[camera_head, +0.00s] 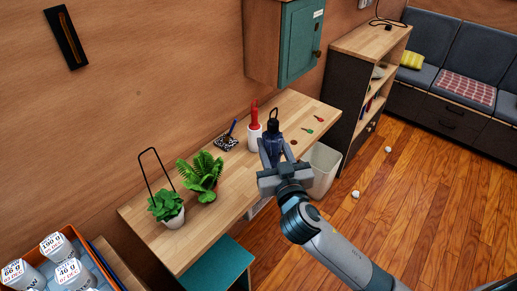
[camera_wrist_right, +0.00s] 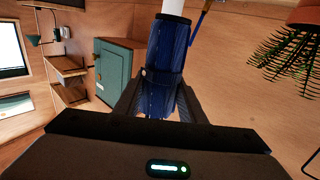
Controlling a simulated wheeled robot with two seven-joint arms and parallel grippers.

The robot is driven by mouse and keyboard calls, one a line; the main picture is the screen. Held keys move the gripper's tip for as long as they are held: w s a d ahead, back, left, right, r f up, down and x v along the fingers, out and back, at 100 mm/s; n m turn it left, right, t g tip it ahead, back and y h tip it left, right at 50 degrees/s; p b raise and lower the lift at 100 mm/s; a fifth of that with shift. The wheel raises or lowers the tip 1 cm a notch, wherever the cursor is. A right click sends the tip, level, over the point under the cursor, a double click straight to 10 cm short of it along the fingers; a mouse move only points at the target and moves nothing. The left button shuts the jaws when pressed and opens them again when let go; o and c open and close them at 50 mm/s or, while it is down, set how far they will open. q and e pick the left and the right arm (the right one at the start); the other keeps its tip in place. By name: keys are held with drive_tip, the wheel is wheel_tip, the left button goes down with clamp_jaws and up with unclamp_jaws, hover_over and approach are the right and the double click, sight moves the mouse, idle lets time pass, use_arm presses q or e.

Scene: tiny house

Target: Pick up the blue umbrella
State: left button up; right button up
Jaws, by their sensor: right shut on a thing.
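The blue umbrella (camera_head: 271,128) is folded and dark blue, with a dark loop at its top. In the right wrist view the pleated blue umbrella (camera_wrist_right: 168,55) sits between the two dark fingers (camera_wrist_right: 158,100). My left gripper is not in view.
A white holder (camera_head: 254,138) with a red item stands just left of the umbrella. Two potted plants (camera_head: 201,172) (camera_head: 167,207) are further left on the desk. A teal cabinet (camera_head: 299,42) hangs above. A white bin (camera_head: 323,168) stands beside the desk.

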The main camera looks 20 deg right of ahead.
drive_tip(key=shift+s+d+r, duration=0.7)
drive_tip(key=shift+s, duration=0.1)
idle(0.9)
drive_tip(key=shift+s+a+f, duration=0.2)
drive_tip(key=shift+s+f, duration=0.1)
drive_tip(key=shift+s, duration=0.2)
drive_tip(key=s+a+f+y, duration=0.1)
drive_tip(key=s+f, duration=0.1)
drive_tip(key=s, duration=1)
drive_tip(key=shift+s+n, duration=0.3)
drive_tip(key=shift+n, duration=0.1)
drive_tip(key=shift+w, duration=0.1)
